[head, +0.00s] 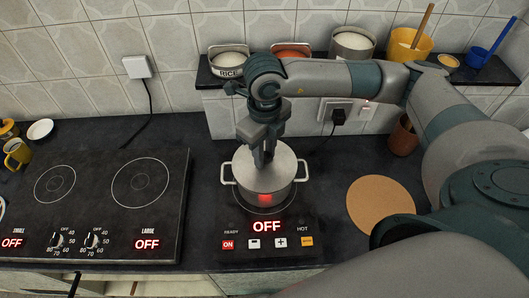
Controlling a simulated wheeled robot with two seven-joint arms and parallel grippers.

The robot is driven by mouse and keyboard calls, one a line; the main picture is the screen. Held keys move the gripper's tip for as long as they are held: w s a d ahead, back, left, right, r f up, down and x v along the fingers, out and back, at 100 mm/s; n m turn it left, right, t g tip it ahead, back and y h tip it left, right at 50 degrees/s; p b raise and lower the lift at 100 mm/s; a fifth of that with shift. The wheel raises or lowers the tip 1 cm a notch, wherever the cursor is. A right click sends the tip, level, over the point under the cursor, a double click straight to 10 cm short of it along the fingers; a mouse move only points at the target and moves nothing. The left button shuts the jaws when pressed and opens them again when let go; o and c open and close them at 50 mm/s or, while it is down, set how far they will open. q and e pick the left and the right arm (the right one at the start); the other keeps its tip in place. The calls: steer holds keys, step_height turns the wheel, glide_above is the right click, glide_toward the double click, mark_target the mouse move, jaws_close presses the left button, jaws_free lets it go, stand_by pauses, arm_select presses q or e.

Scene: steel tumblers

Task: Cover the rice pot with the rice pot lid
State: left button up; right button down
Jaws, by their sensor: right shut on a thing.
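The steel rice pot (264,196), with a handle on each side, stands on the single black hob at the centre. The grey rice pot lid (282,161) is over its mouth and looks level and lined up with the rim. I cannot tell whether it fully touches the rim. My right gripper (262,160) points down over the middle of the lid, shut on it. The jaws hide the lid's knob, and the inside of the pot is hidden. My left gripper is not in view.
A single hob (266,241) reads OFF. A round cork mat (380,204) lies to its right, a double hob (100,205) to its left. A dark shelf (310,79) behind holds a rice container (229,62), other containers, a yellow pot (409,46) and a blue cup (476,57).

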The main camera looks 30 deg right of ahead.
stand_by(0.4)
steer(key=shift+f+b, duration=0.85)
steer(key=shift+b, duration=0.25)
stand_by(0.4)
steer(key=c, duration=1.4)
jaws_free()
steer(key=shift+r, duration=0.15)
steer(key=shift+r, duration=0.6)
steer(key=shift+r+b, duration=2.05)
steer(key=shift+r, duration=5.95)
